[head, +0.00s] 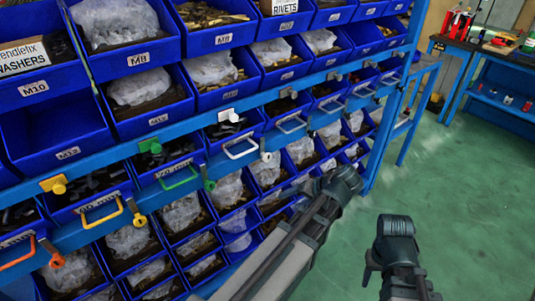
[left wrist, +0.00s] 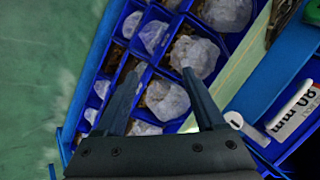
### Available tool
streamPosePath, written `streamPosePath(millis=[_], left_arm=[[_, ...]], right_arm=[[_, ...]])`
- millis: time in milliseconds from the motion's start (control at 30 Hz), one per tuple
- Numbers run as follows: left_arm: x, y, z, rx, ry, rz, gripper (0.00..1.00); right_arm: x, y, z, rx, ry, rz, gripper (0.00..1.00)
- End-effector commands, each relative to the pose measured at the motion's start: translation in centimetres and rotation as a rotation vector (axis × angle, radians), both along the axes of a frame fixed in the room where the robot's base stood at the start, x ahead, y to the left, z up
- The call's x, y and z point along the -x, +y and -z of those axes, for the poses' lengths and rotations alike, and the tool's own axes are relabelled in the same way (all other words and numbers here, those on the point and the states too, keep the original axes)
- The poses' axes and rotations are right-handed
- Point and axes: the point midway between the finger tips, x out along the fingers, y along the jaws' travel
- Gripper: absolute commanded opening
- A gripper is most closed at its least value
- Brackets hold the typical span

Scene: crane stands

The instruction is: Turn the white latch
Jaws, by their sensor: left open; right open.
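The white latch (head: 266,156) is a small knob on the blue rail of the rack in the head view, just right of a white drawer handle (head: 240,148). In the left wrist view, a white round piece (left wrist: 233,120) that looks like this latch lies right of my left gripper's right finger. My left gripper (left wrist: 162,72) is open with nothing between its fingers, and points toward the blue bins.
Similar latches sit along the rail: green (head: 208,184), yellow (head: 138,216) and orange (head: 56,258). Blue bins with bagged parts fill the rack above and below. Green floor (head: 470,210) is clear at right, and a workbench (head: 480,47) stands at the back.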

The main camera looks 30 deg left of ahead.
Motion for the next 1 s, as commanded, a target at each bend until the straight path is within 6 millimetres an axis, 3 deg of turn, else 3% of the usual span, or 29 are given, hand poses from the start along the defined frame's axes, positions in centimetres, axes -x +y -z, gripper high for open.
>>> streamPosePath(millis=[200,400,733,1000], left_arm=[[-3.4,0.3,-6.1,-0.346,-0.196,-0.11,0.71],[-4.5,-0.3,-10.0,-0.521,-0.342,-0.159,0.71],[-4.7,0.2,-10.6,-0.558,-0.375,-0.169,0.71],[-5.1,4.7,-9.1,-0.557,-0.373,-0.171,0.71]], right_arm=[[0.0,0.0,0.1,0.0,0.0,0.0,0.5],[0.0,0.0,0.0,0.0,0.0,0.0,0.5],[0.0,0.0,0.3,0.0,0.0,0.0,0.5],[0.0,0.0,1.8,0.0,0.0,0.0,0.5]])
